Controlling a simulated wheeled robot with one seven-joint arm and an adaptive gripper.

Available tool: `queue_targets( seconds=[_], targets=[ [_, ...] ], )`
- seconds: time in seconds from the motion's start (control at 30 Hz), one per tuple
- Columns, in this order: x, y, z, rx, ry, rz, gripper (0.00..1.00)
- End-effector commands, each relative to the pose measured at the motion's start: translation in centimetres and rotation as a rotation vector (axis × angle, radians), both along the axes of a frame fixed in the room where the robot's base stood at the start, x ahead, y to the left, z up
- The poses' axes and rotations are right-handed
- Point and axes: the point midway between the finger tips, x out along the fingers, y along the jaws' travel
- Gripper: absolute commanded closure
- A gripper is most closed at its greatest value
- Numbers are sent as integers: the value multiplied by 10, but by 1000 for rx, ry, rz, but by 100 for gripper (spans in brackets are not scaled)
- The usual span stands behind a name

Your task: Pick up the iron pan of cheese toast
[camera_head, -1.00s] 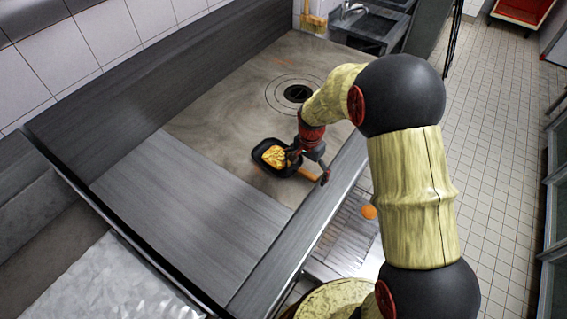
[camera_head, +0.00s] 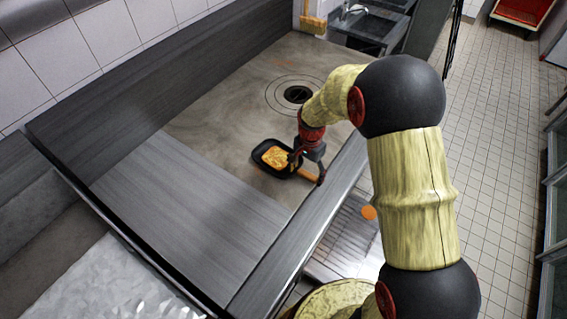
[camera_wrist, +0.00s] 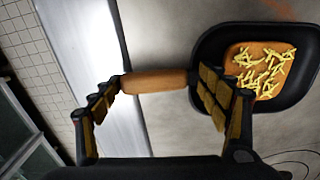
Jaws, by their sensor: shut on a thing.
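A black rectangular pan (camera_head: 286,172) lies level on the grey counter in the head view; in the wrist view its dark rim (camera_wrist: 212,48) shows at the right. A square of toast (camera_head: 274,157) topped with pale cheese shreds sits inside, also clear in the wrist view (camera_wrist: 258,72). The pan's wooden handle (camera_wrist: 153,81) points left in the wrist view and toward the counter's front edge in the head view. My gripper (camera_wrist: 160,82) is at this handle, one padded finger by its free end and one near the pan. I cannot tell any gap under the pan.
A round drain-like opening (camera_head: 297,94) lies in the counter beyond the pan. A ribbed metal surface (camera_head: 185,205) is left of it. A raised metal edge (camera_head: 300,250) runs along the counter's front. A sink (camera_head: 365,25) stands at the back; tiled floor is to the right.

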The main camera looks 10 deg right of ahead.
Motion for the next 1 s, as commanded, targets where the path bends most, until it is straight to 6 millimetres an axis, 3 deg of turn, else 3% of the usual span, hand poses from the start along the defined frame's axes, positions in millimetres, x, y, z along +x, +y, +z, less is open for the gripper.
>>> queue_targets(
  seconds=[0.6,1.0],
  targets=[
    [0,0,0,0,-1,0,85],
    [3,0,11,0,-6,0,85]
  ],
)
